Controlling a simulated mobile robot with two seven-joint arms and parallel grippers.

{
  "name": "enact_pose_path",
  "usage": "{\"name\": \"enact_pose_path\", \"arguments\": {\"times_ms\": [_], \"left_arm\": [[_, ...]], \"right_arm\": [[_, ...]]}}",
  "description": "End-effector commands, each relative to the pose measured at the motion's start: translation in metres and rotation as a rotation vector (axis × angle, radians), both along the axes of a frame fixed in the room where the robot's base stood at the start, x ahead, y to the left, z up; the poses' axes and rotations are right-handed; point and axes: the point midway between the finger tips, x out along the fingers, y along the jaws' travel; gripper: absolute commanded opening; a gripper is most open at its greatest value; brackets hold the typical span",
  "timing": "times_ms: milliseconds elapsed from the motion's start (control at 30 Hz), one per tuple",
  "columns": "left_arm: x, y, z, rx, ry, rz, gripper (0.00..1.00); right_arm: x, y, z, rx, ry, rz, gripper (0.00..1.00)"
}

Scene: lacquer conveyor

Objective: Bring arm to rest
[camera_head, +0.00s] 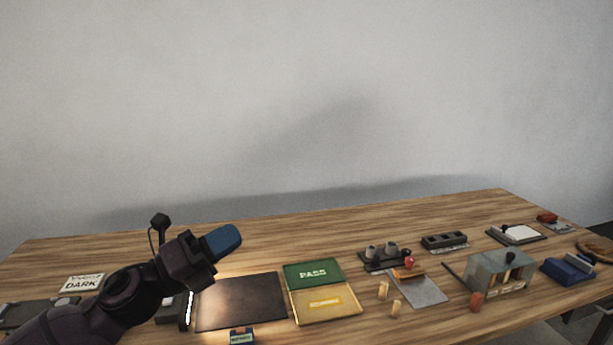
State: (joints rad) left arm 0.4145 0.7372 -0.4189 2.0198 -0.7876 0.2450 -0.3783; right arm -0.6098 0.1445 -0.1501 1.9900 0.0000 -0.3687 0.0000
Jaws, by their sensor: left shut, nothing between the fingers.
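My left arm comes in from the lower left. My left gripper (222,241) shows as a blue tip at the end of the dark arm, raised above the table near the left edge of the dark mat (241,303). Its fingers are shut and hold nothing. My right gripper is not in view.
The wooden table (260,248) carries a green PASS tray (313,274), a yellow tray (326,304), a grey box (500,272) and a blue object (568,270) at the right. A DARK sign (82,283) lies left. The back strip is clear.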

Motion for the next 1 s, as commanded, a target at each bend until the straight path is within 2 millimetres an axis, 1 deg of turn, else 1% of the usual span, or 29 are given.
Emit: {"name": "enact_pose_path", "arguments": {"times_ms": [33, 100, 167, 267, 367, 467, 567, 600, 667, 700, 767, 800, 900, 1000], "left_arm": [[-0.002, 0.007, -0.008, -0.096, 0.079, 0.052, 0.00], [-0.002, 0.019, -0.019, -0.220, 0.187, 0.132, 0.00], [-0.004, 0.031, -0.031, -0.325, 0.284, 0.203, 0.00], [-0.008, 0.054, -0.055, -0.492, 0.448, 0.323, 0.00], [-0.018, 0.077, -0.085, -0.651, 0.618, 0.451, 0.00], [-0.034, 0.100, -0.120, -0.801, 0.792, 0.583, 0.00], [-0.058, 0.120, -0.157, -0.941, 0.968, 0.722, 0.00], [-0.070, 0.127, -0.172, -0.995, 1.038, 0.779, 0.00], [-0.090, 0.136, -0.195, -1.073, 1.145, 0.865, 0.00], [-0.104, 0.141, -0.210, -1.123, 1.216, 0.924, 0.00], [-0.128, 0.148, -0.230, -1.192, 1.320, 1.012, 0.00], [-0.144, 0.151, -0.242, -1.234, 1.387, 1.067, 0.00], [-0.180, 0.155, -0.265, -1.314, 1.520, 1.185, 0.00], [-0.208, 0.156, -0.280, -1.367, 1.620, 1.275, 0.00]], "right_arm": [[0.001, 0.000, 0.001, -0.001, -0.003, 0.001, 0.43], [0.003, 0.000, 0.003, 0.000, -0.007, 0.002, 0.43], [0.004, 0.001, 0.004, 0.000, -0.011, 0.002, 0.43], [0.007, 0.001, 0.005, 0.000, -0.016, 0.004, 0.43], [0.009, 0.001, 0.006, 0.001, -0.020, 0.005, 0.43], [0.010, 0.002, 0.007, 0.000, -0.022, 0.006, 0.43], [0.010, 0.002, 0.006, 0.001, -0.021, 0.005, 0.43], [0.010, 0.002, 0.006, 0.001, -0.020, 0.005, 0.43], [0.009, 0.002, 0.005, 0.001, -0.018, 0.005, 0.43], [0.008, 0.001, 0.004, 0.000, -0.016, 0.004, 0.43], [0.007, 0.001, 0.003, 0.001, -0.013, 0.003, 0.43], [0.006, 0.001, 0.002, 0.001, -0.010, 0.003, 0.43], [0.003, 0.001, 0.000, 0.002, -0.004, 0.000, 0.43], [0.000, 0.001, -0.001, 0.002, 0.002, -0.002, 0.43]]}}
